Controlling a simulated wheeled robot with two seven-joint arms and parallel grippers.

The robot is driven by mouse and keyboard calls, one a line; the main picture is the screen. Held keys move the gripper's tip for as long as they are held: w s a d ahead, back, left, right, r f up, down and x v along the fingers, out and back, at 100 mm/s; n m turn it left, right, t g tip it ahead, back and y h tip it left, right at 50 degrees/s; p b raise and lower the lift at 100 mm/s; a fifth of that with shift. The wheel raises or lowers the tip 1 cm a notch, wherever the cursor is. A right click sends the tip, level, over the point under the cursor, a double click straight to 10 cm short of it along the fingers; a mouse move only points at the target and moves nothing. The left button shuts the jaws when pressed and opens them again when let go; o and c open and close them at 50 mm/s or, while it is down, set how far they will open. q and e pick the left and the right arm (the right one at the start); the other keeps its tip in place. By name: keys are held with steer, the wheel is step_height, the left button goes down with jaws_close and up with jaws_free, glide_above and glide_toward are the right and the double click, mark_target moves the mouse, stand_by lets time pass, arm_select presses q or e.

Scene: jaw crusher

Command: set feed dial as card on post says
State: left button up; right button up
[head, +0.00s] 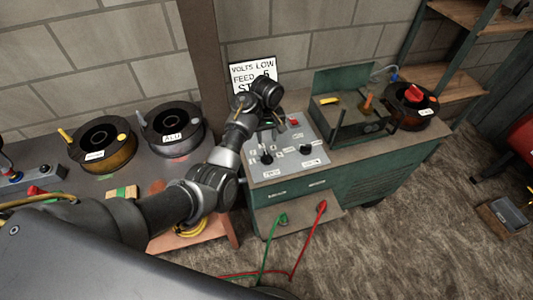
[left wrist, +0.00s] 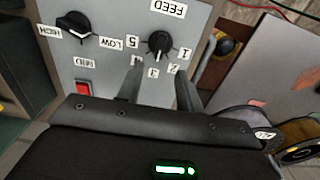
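The card on the post (head: 252,73) reads "VOLTS LOW", "FEED" with a digit that looks like 5, and a third line starting "ST"; my left arm covers its lower right. The feed dial (left wrist: 160,42) is a black knob on the grey panel, ringed by number labels 1 to 5, upside down in the left wrist view. Its exact setting is unclear. It shows in the head view (head: 267,158) at the panel's front left. My left gripper (left wrist: 160,66) is open and empty, its two fingers apart just short of the dial. My right gripper is not in view.
Beside it are the volts knob (left wrist: 73,25) and a red switch (left wrist: 83,90). A green open box (head: 345,115) stands right of the panel. Wire spools (head: 172,125) sit on the left bench. Red and green cables (head: 295,255) hang in front.

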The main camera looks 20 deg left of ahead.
mark_target(267, 154)
arm_select(q)
step_height(267, 154, down, 10)
steer(key=shift+f, duration=0.1)
steer(key=shift+c, duration=0.3)
jaws_close()
